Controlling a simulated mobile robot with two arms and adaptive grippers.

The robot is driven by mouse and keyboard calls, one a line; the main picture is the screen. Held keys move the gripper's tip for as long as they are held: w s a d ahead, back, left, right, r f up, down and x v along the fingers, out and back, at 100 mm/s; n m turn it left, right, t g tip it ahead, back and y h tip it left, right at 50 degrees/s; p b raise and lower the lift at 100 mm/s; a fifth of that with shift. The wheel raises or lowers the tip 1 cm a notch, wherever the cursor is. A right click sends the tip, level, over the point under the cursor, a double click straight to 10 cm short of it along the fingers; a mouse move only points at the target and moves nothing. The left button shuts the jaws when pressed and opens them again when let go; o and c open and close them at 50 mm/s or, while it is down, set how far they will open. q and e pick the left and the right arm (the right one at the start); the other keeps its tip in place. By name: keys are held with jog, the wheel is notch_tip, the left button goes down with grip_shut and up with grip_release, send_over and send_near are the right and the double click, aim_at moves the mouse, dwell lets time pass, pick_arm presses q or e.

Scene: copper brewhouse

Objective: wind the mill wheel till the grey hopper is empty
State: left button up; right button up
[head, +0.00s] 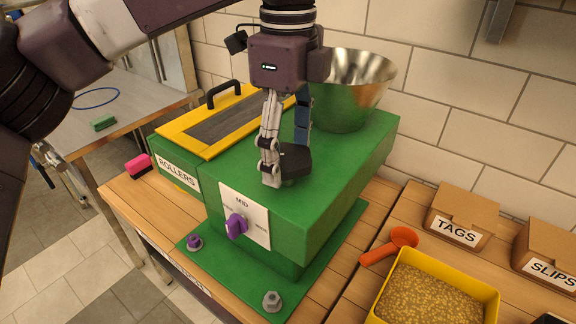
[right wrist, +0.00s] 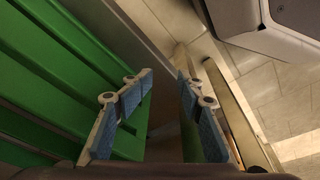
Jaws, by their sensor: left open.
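The green mill (head: 330,190) stands on a wooden bench, with a dial plate marked MID and a purple knob (head: 236,226) on its front. The grey metal hopper (head: 352,88) sits on top at the back; its inner far wall is bare and its bottom is hidden. I cannot make out the mill wheel in either view. In the right wrist view my right gripper (right wrist: 164,78) is open and empty, near green slats (right wrist: 60,75).
A yellow tray (head: 490,292) of grain and an orange scoop (head: 390,246) lie at the right. TAGS (head: 462,216) and SLIPS (head: 550,252) boxes stand behind. A yellow-framed ROLLERS cover (head: 195,145) is at the mill's left, near a pink block (head: 138,164). A tiled wall closes the back.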

pick_arm(q)
jog(key=shift+w+d, duration=0.1)
pick_arm(e)
jog(key=shift+w+r, duration=0.15)
jog(key=shift+r, duration=0.15)
jog(key=shift+s+f, duration=0.15)
jog(key=shift+s, duration=0.15)
pick_arm(q)
jog(key=c, duration=1.2)
pick_arm(e)
jog(key=shift+s+d+f, duration=0.1)
jog(key=shift+s+f, duration=0.05)
jog(key=shift+s, duration=0.1)
